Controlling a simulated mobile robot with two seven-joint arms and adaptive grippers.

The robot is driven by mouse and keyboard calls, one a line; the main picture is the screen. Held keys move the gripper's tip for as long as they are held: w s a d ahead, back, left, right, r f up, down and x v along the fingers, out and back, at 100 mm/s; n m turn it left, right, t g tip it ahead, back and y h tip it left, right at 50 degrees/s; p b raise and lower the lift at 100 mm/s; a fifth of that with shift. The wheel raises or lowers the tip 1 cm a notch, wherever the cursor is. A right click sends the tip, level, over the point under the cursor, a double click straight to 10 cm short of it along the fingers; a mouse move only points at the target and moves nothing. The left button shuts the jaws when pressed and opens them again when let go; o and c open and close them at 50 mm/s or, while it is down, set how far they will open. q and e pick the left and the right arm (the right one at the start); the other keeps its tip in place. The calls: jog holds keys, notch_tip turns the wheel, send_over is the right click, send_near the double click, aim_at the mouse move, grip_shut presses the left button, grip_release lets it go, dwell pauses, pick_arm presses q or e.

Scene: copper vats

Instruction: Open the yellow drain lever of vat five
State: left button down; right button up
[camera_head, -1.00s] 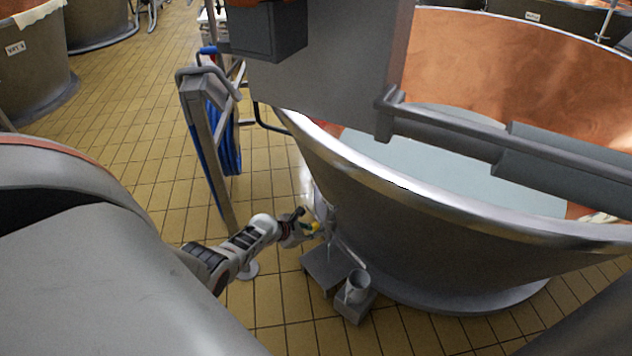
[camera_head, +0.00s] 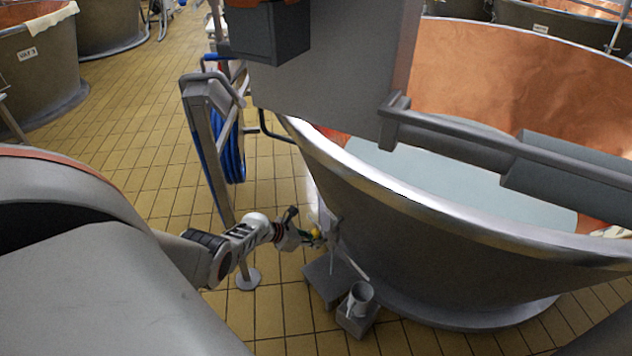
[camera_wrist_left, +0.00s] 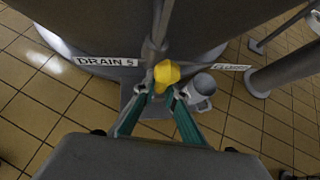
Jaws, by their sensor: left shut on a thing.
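The yellow drain lever (camera_wrist_left: 166,74) is at the base of a large steel vat (camera_head: 420,235), by a label reading "DRAIN 5" (camera_wrist_left: 106,62). In the left wrist view its yellow knob sits between the green-lined fingertips of my left gripper (camera_wrist_left: 158,96), which is shut on it. The fingers hide part of the lever. My right gripper is not in view.
A steel stand with a blue hose (camera_head: 232,150) is behind my left arm. Yellow tiled floor is free to the left.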

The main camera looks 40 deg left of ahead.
pick_arm(q)
jog(key=c, duration=2.1)
grip_release()
jog(key=shift+s+d+f, duration=0.15)
jog(key=shift+s+f, duration=0.1)
jog(key=shift+f, duration=0.1)
jog(key=shift+w+r, duration=0.1)
jog(key=shift+w, duration=0.05)
jog(key=shift+r, duration=0.1)
jog(key=shift+a, duration=0.25)
jog(key=shift+v, duration=5.95)
jog(key=shift+d, duration=0.15)
